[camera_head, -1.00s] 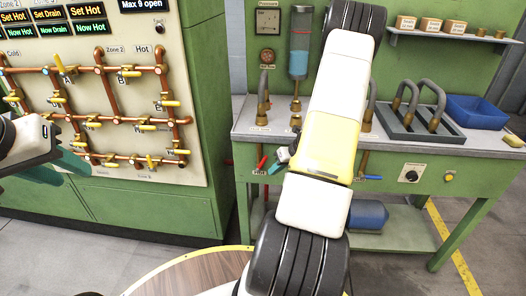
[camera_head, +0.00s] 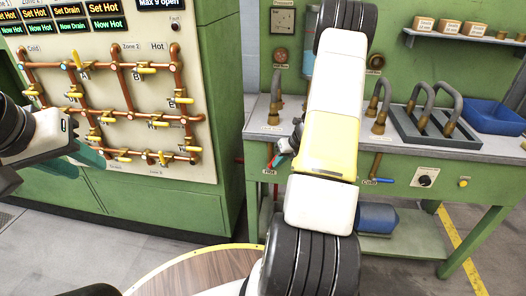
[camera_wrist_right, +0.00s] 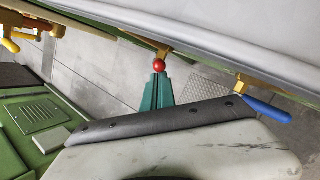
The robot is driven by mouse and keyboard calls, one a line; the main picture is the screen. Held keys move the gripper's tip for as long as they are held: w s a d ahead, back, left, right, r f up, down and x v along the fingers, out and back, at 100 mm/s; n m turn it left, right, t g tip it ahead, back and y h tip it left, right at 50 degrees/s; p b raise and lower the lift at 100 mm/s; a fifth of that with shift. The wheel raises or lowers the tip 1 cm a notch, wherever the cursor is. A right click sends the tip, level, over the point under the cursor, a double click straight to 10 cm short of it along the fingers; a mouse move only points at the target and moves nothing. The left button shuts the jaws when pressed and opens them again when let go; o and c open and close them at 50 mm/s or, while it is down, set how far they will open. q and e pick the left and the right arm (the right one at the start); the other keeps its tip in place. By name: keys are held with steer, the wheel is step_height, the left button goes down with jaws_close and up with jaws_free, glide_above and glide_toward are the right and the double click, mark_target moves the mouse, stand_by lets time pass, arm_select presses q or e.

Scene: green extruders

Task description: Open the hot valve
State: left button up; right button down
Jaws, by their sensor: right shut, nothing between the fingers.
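The hot valve (camera_head: 270,156) is under the front edge of the workbench, above a "HOT" label. In the right wrist view its red handle (camera_wrist_right: 160,65) shows as a rounded tip below a brass fitting. My right gripper (camera_head: 281,159) is beside the valve and shut with nothing held. In the wrist view its teal fingers (camera_wrist_right: 157,88) are right at the red tip; I cannot tell whether they touch it. My left gripper (camera_head: 78,160) is open and empty in front of the pipe panel.
The blue-handled cold valve (camera_head: 377,170) is to the right under the same bench (camera_head: 410,163). The pipe panel (camera_head: 110,115) with yellow valves is at left. Bent pipes stand in a rack (camera_head: 430,132) beside a blue bin (camera_head: 493,115). A round wooden surface (camera_head: 200,272) is in front.

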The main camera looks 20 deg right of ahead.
steer(key=shift+w+a+r+g+h, duration=0.3)
steer(key=shift+w+a+h, duration=0.1)
steer(key=shift+a, duration=0.15)
steer(key=shift+w+a+r+g+h, duration=0.2)
steer(key=shift+w+a+r+h, duration=0.15)
steer(key=shift+a, duration=0.2)
